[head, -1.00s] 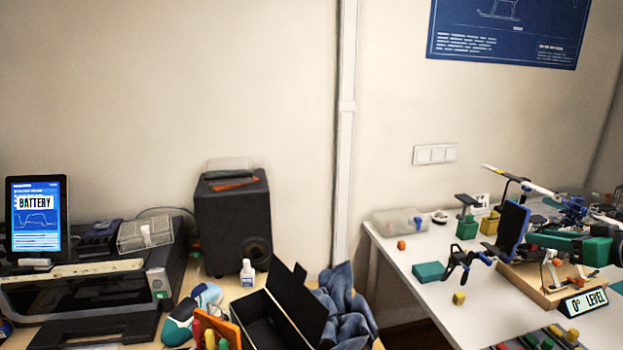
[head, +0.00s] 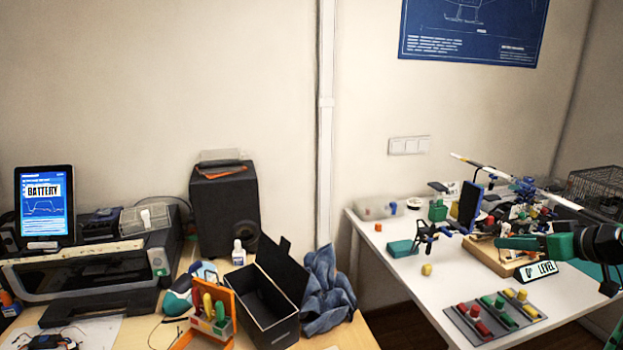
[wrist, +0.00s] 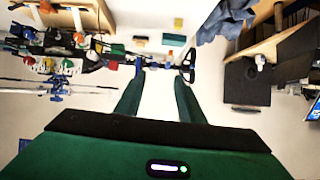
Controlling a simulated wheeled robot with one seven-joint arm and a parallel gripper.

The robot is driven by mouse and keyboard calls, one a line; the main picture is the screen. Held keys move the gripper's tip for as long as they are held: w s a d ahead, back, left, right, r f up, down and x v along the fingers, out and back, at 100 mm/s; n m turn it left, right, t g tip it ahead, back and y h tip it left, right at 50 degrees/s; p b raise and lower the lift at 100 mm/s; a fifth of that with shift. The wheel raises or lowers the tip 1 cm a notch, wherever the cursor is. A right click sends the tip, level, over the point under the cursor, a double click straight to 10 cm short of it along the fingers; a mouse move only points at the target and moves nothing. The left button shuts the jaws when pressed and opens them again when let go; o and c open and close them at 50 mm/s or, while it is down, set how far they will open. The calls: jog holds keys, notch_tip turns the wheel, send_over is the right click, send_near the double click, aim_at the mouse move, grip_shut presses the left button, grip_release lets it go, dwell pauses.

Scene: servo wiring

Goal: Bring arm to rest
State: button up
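My gripper (head: 508,243) reaches in from the right in the head view, green with a black wrist behind it. It is above the white table (head: 388,285), near the helicopter model (head: 522,190) and the "0° LEVEL" sign (head: 535,271). In the wrist view, the two green fingers of my gripper (wrist: 159,78) stand apart with nothing held between them. The model's blue tail part (head: 428,232) lies beyond the fingertips in the wrist view, apart from them as far as I can tell. Most of my arm is outside the head view.
A tray of red, green and yellow pegs (head: 492,318) is at the white table's front. A teal block (head: 401,249) and a yellow cube (head: 426,269) lie left of it. A wire cage (head: 596,188) stands behind my arm. An open black box (head: 262,307) is on the wooden table.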

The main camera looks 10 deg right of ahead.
jog(key=s+a+f+m+g, duration=0.2)
jog(key=s+a+f+g, duration=0.35)
jog(key=s+a, duration=0.4)
jog(key=s+a+m+g+h, duration=0.1)
jog(key=s+a+m+g, duration=0.1)
jog(key=s, duration=0.5)
jog(key=s+a+m+g, duration=0.3)
jog(key=s+g, duration=0.1)
jog(key=s, duration=0.4)
jog(key=shift+a+r+m+h, duration=0.35)
jog(key=shift+r+m+h, duration=0.05)
